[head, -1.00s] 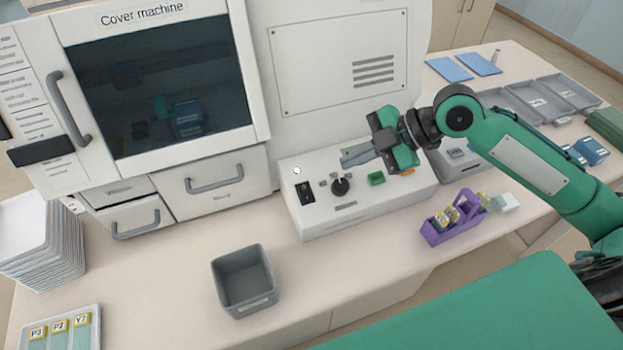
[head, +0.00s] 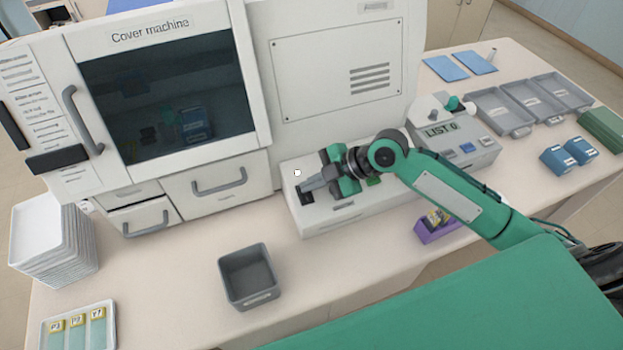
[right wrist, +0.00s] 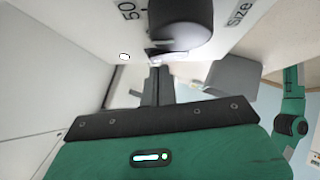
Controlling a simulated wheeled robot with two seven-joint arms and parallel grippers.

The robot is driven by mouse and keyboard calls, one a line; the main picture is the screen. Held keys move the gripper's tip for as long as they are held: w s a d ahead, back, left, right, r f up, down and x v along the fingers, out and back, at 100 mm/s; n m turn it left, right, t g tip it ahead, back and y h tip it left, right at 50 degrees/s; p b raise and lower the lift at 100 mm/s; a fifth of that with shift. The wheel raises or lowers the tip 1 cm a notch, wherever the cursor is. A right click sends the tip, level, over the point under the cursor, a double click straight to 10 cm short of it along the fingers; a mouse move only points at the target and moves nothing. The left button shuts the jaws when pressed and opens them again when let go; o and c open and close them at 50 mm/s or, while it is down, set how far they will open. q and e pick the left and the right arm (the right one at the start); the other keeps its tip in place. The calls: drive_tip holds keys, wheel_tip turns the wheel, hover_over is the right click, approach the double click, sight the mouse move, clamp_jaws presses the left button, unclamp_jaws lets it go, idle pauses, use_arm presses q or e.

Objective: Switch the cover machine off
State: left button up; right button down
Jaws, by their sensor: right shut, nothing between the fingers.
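The cover machine (head: 210,65) stands at the back left, with its name above a dark window. Its control panel (head: 345,215) juts out at the lower right. A black switch (head: 306,200) sits at the panel's left end. My right gripper (head: 304,187) is shut and empty, its fingertips over or beside this switch; I cannot tell whether they touch it. The gripper hides the round knob and part of the panel in the head view. The shut fingers show in the right wrist view (right wrist: 156,82), below a large dark knob (right wrist: 180,25). My left gripper is out of view.
A grey bin (head: 248,290) stands in front of the panel. A purple rack (head: 430,232) is partly behind my right arm. A stack of white trays (head: 50,240) is at the left. A small machine reading LIST 0 (head: 470,150) stands to the right.

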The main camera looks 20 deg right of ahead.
drive_tip(key=shift+w+f, duration=0.1)
idle(0.3)
drive_tip(key=shift+f, duration=0.15)
idle(0.4)
drive_tip(key=shift+s+f, duration=0.1)
drive_tip(key=shift+s, duration=0.65)
